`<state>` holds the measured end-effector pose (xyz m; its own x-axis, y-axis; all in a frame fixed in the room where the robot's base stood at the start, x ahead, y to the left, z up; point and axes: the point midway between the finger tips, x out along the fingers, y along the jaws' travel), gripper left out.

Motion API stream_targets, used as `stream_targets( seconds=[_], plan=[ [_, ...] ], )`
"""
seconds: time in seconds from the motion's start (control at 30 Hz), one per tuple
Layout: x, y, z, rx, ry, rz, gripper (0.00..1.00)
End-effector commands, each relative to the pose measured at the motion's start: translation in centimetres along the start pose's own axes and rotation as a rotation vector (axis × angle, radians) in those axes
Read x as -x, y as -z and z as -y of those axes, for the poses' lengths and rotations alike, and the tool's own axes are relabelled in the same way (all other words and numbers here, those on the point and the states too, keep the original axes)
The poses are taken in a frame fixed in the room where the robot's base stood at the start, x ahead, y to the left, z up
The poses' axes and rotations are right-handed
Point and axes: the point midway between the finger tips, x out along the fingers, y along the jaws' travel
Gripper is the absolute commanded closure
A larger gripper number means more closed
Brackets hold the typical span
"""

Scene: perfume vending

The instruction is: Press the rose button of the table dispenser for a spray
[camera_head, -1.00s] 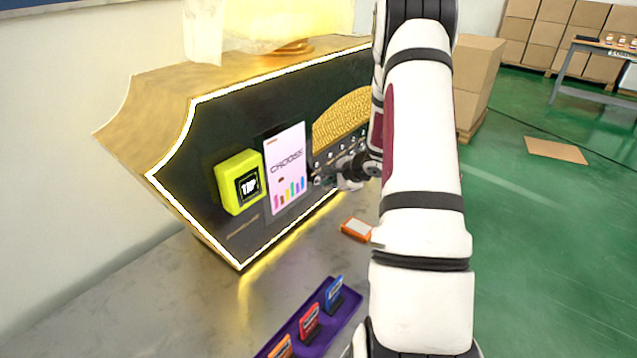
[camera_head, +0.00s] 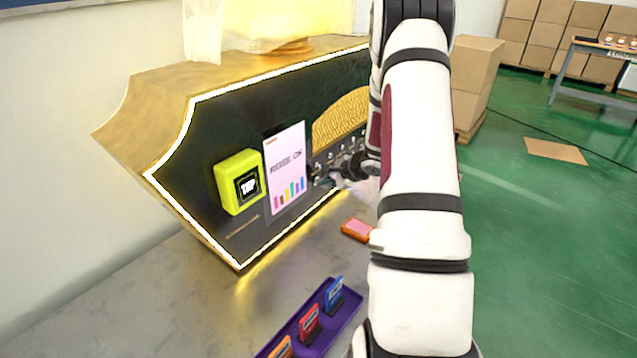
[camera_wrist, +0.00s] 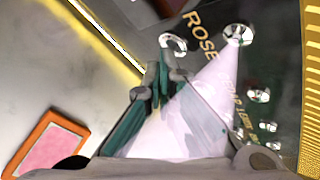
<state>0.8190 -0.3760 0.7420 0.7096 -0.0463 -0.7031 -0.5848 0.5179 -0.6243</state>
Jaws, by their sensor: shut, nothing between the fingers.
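The dispenser (camera_head: 215,130) is a black panel with a glowing edge and a gold body. The word ROSE (camera_wrist: 200,38) is printed beside a round silver button (camera_wrist: 173,42) in the wrist view. My gripper (camera_wrist: 164,68) is shut and empty, its tips right at that button; I cannot tell whether they touch it. It also shows small at the panel in the head view (camera_head: 320,181). A silver nozzle (camera_wrist: 238,35) gives off a pale pink spray cone (camera_wrist: 205,105) that passes over my fingers. The white screen (camera_head: 286,168) reads "ROSE OK".
A yellow-green TAP box (camera_head: 238,182) is left of the screen. An orange-framed pink pad (camera_head: 357,230) lies on the grey table (camera_head: 200,300); it also shows in the wrist view (camera_wrist: 48,146). A purple tray (camera_head: 347,317) of coloured cards stands in front.

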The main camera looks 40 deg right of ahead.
Motion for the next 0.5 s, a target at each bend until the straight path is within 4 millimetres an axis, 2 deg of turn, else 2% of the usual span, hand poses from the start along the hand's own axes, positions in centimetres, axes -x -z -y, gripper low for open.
stream_targets(
  seconds=[0.5],
  plan=[
    [1.2, 0.8, -0.9, 0.0, 0.0, 0.001, 1.0]
  ],
)
